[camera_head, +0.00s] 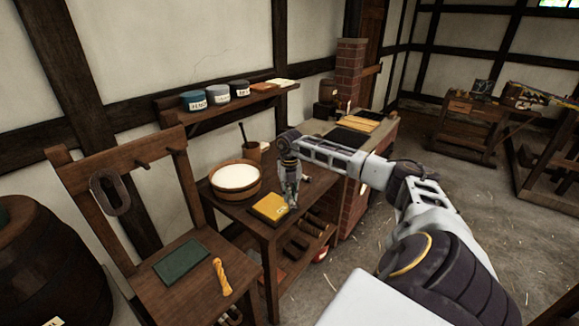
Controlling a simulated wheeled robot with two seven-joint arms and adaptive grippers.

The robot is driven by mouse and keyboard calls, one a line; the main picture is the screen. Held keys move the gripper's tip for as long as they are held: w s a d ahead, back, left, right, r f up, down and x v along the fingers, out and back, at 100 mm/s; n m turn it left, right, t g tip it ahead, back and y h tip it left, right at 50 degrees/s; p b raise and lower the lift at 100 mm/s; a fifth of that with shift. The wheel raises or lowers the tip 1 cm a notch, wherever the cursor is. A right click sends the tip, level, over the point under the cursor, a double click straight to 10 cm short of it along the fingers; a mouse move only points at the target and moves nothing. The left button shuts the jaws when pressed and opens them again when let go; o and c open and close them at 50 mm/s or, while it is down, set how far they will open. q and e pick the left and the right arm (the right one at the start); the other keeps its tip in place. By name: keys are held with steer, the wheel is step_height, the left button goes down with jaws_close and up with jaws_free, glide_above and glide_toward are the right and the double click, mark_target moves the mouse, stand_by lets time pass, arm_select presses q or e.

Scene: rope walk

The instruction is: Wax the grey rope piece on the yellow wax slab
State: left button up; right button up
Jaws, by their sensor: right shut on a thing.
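The yellow wax slab (270,208) lies flat near the front of the small dark wooden table. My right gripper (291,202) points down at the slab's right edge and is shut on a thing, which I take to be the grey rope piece. The piece is too small and too close in colour to the fingers to make out. I cannot tell whether it touches the slab. My left gripper is not in view.
A wooden tub (235,181) with pale contents stands behind the slab, with a brown pot (254,152) beyond. A wooden stand at left bears a green pad (181,262) and a yellow twisted piece (221,277). A brick hearth (355,200) stands right of the table.

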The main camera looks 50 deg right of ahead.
steer(key=shift+w+m, duration=0.15)
steer(key=shift+m, duration=0.25)
steer(key=shift+f, duration=0.15)
